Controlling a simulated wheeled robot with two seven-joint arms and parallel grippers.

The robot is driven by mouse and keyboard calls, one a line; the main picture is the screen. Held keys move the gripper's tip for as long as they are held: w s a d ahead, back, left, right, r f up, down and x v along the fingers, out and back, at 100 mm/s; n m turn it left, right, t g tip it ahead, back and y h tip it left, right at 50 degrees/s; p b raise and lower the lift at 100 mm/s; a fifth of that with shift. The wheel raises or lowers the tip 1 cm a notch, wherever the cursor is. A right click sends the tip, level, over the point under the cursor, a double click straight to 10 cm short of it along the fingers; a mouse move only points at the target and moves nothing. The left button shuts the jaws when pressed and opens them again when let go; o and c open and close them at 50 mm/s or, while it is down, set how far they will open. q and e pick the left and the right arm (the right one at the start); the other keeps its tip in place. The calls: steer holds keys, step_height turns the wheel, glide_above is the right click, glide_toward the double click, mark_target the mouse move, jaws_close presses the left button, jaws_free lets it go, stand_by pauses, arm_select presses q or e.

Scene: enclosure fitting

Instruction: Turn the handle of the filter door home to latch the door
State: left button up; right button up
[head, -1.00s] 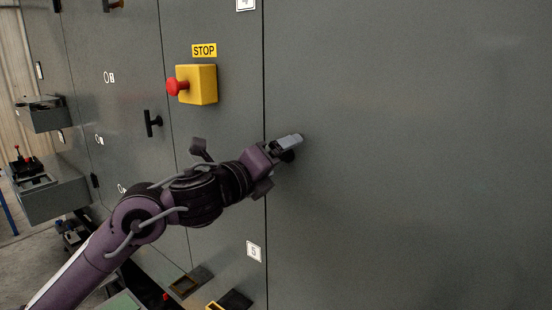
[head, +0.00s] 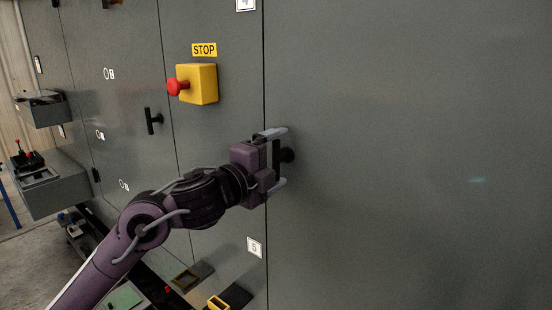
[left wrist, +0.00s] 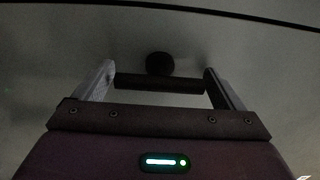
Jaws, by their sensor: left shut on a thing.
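The filter door (head: 400,150) is the large flat grey panel on the right in the head view. Its black handle (head: 276,157) stands near the door's left edge, on a round dark hub (head: 288,155). My left gripper (head: 281,159) is shut on the handle, with one finger above and one below. In the left wrist view, the handle bar (left wrist: 158,84) spans between the two fingers of my left gripper (left wrist: 160,88), with the round hub (left wrist: 159,63) behind it. The bar now looks about upright in the head view. The latch inside is hidden. My right gripper is not in view.
A yellow box with a red stop button (head: 197,84) juts out left of the door, above my left arm. Another black T-handle (head: 152,121) is on a panel farther left. Grey boxes (head: 50,187) project at far left. Small open trays (head: 190,278) are low down.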

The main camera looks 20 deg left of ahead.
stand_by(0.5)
arm_select(q)
steer(key=o, duration=0.7)
steer(key=b+v, duration=0.2)
steer(key=v, duration=0.5)
steer(key=shift+s, duration=0.35)
steer(key=shift+a, duration=0.15)
